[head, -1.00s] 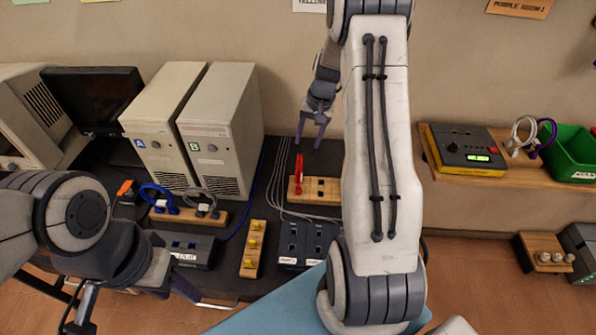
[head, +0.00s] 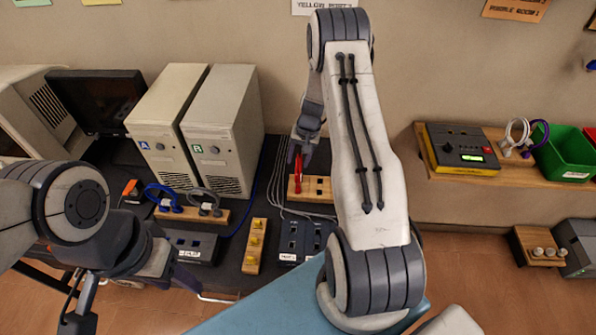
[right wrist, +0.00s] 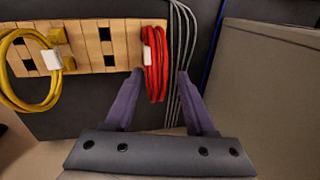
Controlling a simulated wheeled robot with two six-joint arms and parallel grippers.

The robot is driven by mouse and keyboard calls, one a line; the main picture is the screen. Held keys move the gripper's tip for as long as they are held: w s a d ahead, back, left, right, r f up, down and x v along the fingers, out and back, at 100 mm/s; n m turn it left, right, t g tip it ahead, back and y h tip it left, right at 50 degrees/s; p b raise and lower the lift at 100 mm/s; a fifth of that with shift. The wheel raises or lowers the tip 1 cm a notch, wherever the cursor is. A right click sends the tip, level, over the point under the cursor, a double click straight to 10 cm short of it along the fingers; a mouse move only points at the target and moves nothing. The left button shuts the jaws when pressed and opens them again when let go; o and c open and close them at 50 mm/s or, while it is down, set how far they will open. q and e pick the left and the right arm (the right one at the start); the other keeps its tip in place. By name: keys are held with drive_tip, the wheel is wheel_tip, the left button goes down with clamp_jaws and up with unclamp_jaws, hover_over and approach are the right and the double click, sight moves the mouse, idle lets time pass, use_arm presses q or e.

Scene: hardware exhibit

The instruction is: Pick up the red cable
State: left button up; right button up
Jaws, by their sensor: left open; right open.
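The red cable (head: 298,171) is a small coiled loop standing at the left end of a wooden block with dark slots in the head view. It also shows as a red coil with a white label in the right wrist view (right wrist: 156,62). My right gripper (head: 299,158) is open above the cable, and in the right wrist view its two purple fingers (right wrist: 159,85) lie on either side of the coil's lower part. My left gripper (head: 182,285) is at the lower left, away from the cable; its fingertips are partly out of clear sight.
A yellow cable (right wrist: 35,65) hangs on the same wooden block (right wrist: 92,45). Grey wires (right wrist: 186,50) run close beside the red coil. Blue (head: 163,197) and grey (head: 206,203) cables sit on another block. Two beige computer towers (head: 221,130) stand at left.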

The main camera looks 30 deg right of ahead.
clamp_jaws()
idle(1.4)
